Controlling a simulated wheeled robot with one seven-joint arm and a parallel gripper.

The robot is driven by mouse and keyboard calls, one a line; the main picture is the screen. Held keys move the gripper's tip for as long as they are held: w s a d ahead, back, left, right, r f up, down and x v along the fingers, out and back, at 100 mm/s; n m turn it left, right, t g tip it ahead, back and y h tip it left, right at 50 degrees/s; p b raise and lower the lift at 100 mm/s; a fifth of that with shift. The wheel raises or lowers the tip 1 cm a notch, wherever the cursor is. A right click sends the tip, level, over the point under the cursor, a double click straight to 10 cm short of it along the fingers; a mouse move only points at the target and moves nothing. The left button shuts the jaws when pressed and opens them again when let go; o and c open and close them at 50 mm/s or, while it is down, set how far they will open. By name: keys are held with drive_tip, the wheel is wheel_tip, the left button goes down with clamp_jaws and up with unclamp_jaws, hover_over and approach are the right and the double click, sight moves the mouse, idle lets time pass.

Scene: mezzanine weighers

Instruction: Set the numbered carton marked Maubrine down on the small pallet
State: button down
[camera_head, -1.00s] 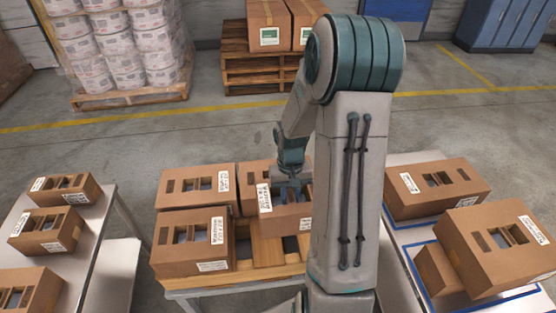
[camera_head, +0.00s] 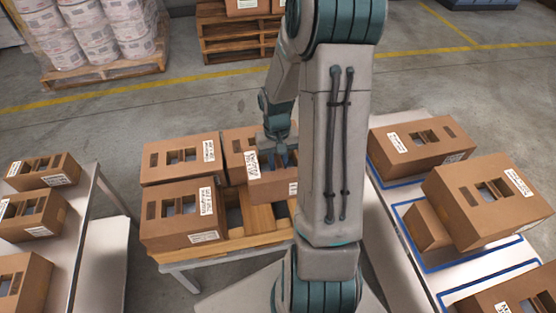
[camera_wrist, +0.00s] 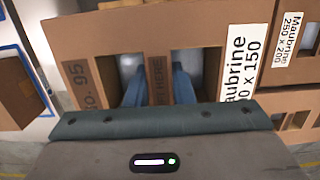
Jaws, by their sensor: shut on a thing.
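My gripper (camera_head: 281,163) is shut on the middle strip between the two top openings of a brown carton (camera_head: 272,187). In the wrist view the gripper (camera_wrist: 159,82) has a finger in each opening, and the held carton (camera_wrist: 100,45) shows a label ending "aubrine", "0 x 150", and a partly hidden "95". The small wooden pallet (camera_head: 262,218) lies on a stand, its slats bare in front of the held carton. Three other cartons stand on it: back left (camera_head: 160,174), front left (camera_head: 160,212) and behind the held one (camera_head: 238,138). I cannot tell whether the held carton touches the slats.
Another Maubrine carton marked 250 x 200 (camera_wrist: 292,75) is close on the right in the wrist view. A left table (camera_head: 88,200) holds several cartons. A right table (camera_head: 378,222) with blue outlines holds more. My arm hides part of the pallet's right side.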

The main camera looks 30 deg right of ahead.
drive_tip(key=shift+f, duration=0.15)
drive_tip(key=shift+f+b, duration=0.75)
drive_tip(key=shift+f, duration=0.1)
wheel_tip(320, 180, down, 11)
drive_tip(key=b, duration=0.9)
drive_tip(key=shift+f, duration=0.2)
idle(0.5)
drive_tip(key=shift+f+b, duration=0.2)
drive_tip(key=shift+b, duration=0.1)
drive_tip(key=c, duration=1.2)
unclamp_jaws()
drive_tip(key=shift+o, duration=0.2)
drive_tip(key=r, duration=0.4)
drive_tip(key=w+r+p, duration=0.1)
drive_tip(key=r, duration=0.8)
drive_tip(key=shift+w+d+r, duration=0.2)
drive_tip(key=shift+w+r, duration=0.05)
drive_tip(key=shift+r, duration=0.15)
